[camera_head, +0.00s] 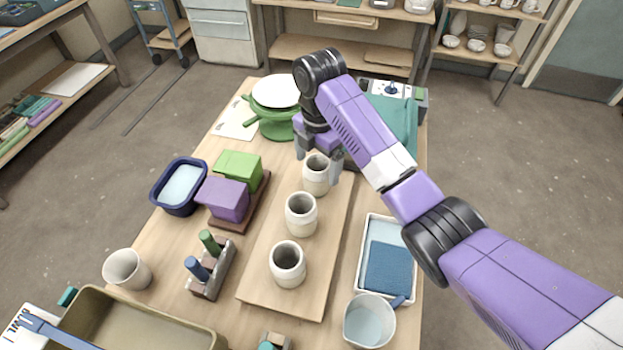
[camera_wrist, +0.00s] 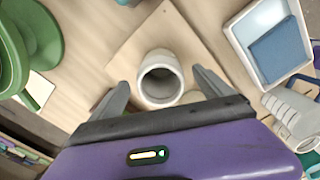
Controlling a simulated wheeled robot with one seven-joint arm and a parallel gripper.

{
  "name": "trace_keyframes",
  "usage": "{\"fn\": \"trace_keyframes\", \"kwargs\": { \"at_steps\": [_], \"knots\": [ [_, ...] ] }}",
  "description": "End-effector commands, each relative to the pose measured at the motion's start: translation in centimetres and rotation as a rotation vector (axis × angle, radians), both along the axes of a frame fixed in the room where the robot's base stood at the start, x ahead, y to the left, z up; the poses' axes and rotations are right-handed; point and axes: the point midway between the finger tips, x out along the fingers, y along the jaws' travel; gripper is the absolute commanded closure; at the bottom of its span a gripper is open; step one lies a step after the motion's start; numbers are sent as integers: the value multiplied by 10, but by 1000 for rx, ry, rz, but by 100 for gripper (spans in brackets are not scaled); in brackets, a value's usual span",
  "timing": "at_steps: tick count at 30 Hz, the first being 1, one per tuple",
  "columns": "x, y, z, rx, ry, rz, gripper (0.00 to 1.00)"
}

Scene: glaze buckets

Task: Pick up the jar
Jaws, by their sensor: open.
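Three cream jars stand upright in a row on a wooden board: the far jar (camera_head: 316,181), the middle jar (camera_head: 301,222) and the near jar (camera_head: 287,272). My gripper (camera_head: 318,160) is at the far jar, with its fingers apart and pointing down. In the wrist view one jar (camera_wrist: 160,95) shows its round dark mouth between the two open fingers of my gripper (camera_wrist: 160,85). There is space on both sides of it. I cannot tell how deep the fingertips reach beside the jar.
Green and purple blocks (camera_head: 224,200) sit left. A cup (camera_head: 127,269) and a bin (camera_head: 150,318) are front left.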

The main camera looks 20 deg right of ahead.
Motion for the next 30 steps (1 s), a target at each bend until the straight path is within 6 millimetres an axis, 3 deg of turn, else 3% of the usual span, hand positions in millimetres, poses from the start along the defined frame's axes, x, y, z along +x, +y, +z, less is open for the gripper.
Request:
{"fn": "trace_keyframes", "kwargs": {
  "at_steps": [14, 23, 24, 30],
  "knots": [
    [-1, -2, -58, 0, 3, 0, 9],
    [0, -2, -65, -1, 0, 1, 9],
    [0, -2, -65, -1, 0, 1, 11],
    [0, -2, -65, -1, 0, 1, 51]
  ]
}}
